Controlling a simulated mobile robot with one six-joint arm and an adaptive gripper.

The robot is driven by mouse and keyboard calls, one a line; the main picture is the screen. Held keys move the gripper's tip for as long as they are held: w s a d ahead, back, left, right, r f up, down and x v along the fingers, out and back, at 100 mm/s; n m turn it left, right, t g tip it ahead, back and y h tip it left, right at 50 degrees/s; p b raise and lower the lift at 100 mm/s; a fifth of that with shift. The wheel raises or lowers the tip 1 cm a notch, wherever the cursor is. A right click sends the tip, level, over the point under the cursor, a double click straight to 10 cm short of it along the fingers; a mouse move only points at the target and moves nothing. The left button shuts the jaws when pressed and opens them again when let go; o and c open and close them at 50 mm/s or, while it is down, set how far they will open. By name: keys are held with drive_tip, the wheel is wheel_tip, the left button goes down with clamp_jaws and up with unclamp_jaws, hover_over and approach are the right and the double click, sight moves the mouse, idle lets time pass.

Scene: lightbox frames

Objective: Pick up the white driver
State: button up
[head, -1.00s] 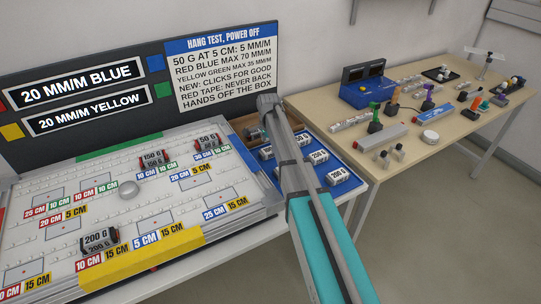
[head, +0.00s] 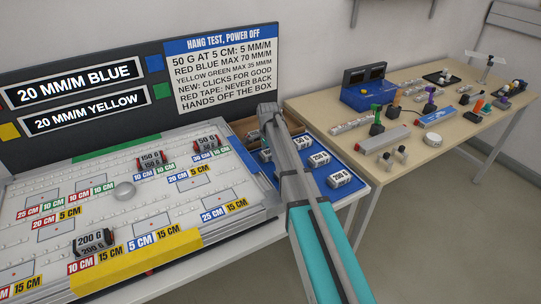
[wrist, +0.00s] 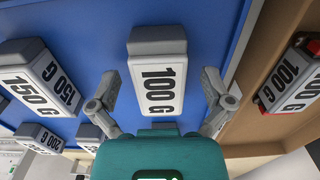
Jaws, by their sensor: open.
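I cannot make out for certain which thing is the white driver. On the far wooden table in the head view stand small upright tools with coloured handles: a green one (head: 376,116), an orange one (head: 396,98) and a purple one (head: 430,94). A pale T-shaped piece (head: 488,62) stands at the table's back right. In the wrist view my gripper (wrist: 160,80) is open, its two fingers spread to either side of a white and grey 100 G block (wrist: 160,85). Nothing is held. In the head view my arm hides the gripper.
More labelled weight blocks (wrist: 48,82) surround the fingers in the blue tray (wrist: 215,20). A brown compartment (wrist: 250,85) at right holds another 100 G block (wrist: 288,78). A white board (head: 110,215) with weights fills the left. Floor shows right of my arm.

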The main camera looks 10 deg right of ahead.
drive_tip(key=c, duration=1.3)
drive_tip(key=shift+r, duration=0.25)
wheel_tip(320, 180, up, 2)
drive_tip(key=shift+r+p, duration=0.1)
drive_tip(key=shift+p, duration=1.15)
drive_tip(key=s+r+p, duration=0.3)
drive_tip(key=s, duration=0.1)
drive_tip(key=s+d+r+p, duration=0.1)
drive_tip(key=s+r+p, duration=0.3)
drive_tip(key=s, duration=0.1)
drive_tip(key=s+d+r+p, duration=0.1)
drive_tip(key=s+r+p, duration=0.2)
drive_tip(key=s, duration=0.1)
drive_tip(key=shift+s+d+r, duration=0.15)
drive_tip(key=shift+s+d, duration=0.1)
drive_tip(key=shift+s, duration=0.15)
